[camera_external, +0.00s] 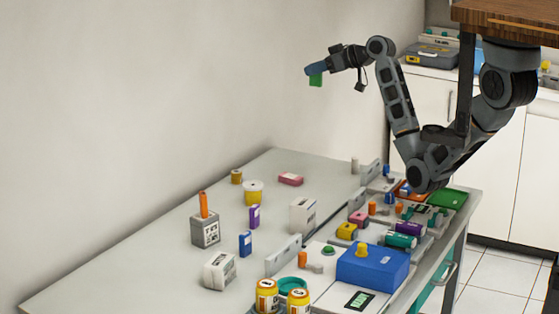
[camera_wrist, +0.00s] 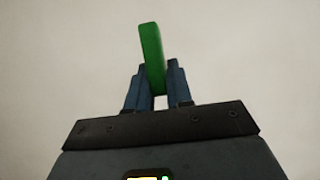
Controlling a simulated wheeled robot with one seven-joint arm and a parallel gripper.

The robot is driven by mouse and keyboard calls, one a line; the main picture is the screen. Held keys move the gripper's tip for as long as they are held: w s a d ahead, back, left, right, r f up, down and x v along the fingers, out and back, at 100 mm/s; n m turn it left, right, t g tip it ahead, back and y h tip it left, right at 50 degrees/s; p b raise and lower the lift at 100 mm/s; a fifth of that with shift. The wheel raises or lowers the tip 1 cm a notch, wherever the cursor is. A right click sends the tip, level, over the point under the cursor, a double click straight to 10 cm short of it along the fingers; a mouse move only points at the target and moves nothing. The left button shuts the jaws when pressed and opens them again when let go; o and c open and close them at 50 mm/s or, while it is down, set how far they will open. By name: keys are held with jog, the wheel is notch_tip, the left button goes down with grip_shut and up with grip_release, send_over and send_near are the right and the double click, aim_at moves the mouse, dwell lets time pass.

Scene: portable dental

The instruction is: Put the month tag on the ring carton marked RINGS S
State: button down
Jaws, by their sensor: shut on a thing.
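My gripper (camera_external: 313,70) is shut on a flat green tag (camera_external: 316,81), held high in the air above and beyond the table. In the wrist view, the green tag (camera_wrist: 151,55) stands up between the two blue fingers of my gripper (camera_wrist: 157,75), tilted slightly. I cannot read any month on it. Several small cartons stand on the table: a white one (camera_external: 303,216), another white one (camera_external: 219,271) near the front, and a grey one (camera_external: 205,232) with an orange stick on top. Their lettering is too small to tell which is RINGS S.
The grey table (camera_external: 110,282) has clear room at its left. Orange jars (camera_external: 267,294), a blue box (camera_external: 372,267), upright grey plates (camera_external: 284,255) and several small coloured items crowd its right side.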

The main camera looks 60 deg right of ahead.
jog(key=s+a+n+g+y+p, duration=0.1)
jog(key=s+a+n+y, duration=0.3)
jog(key=s+a, duration=1.25)
jog(key=p, duration=0.1)
send_over(303, 202)
jog(key=shift+m, duration=0.3)
notch_tip(303, 202, down, 18)
jog(key=shift+s+f, duration=0.1)
jog(key=shift+a+f, duration=0.1)
jog(key=shift+f, duration=1.9)
jog(key=shift+f, duration=0.15)
jog(key=c, duration=1)
grip_release()
